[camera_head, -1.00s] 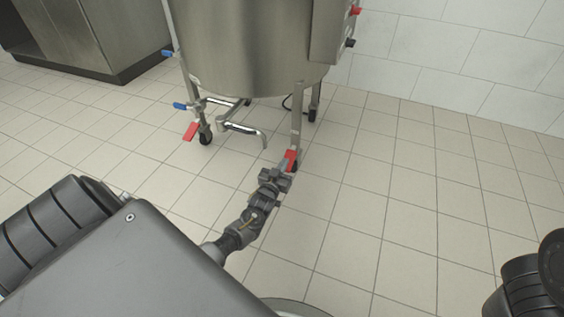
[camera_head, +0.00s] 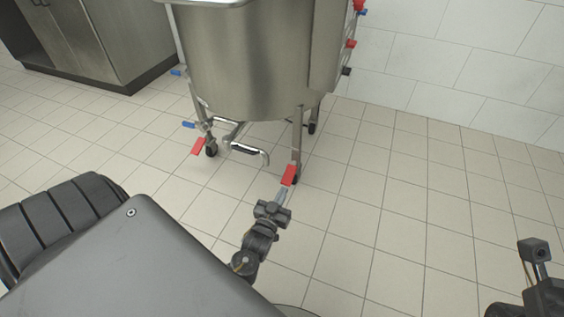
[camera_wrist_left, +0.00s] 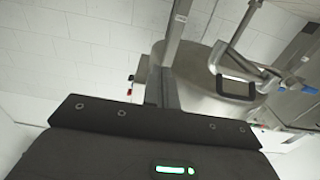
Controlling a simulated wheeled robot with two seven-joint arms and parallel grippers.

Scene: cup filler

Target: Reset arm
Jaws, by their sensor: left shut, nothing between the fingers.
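My left gripper (camera_head: 282,193) reaches forward from the lower left in the head view. Its fingers are shut with nothing between them. The tips show just below a red caster lever (camera_head: 289,175) at the foot of the steel tank (camera_head: 250,65); whether they touch it I cannot tell. In the left wrist view the closed fingers (camera_wrist_left: 160,88) point toward the tank's underside (camera_wrist_left: 205,85), with a leg rising behind them. At the lower right of the head view a dark part of my right arm shows, but its fingers do not.
The tank stands on wheeled legs. A bent outlet pipe (camera_head: 250,149) with a dark grip sticks out low at its front. Red and blue handles (camera_head: 350,44) line its right side. A steel cabinet (camera_head: 100,45) stands at back left. Tiled floor (camera_head: 390,220) is clear to the right.

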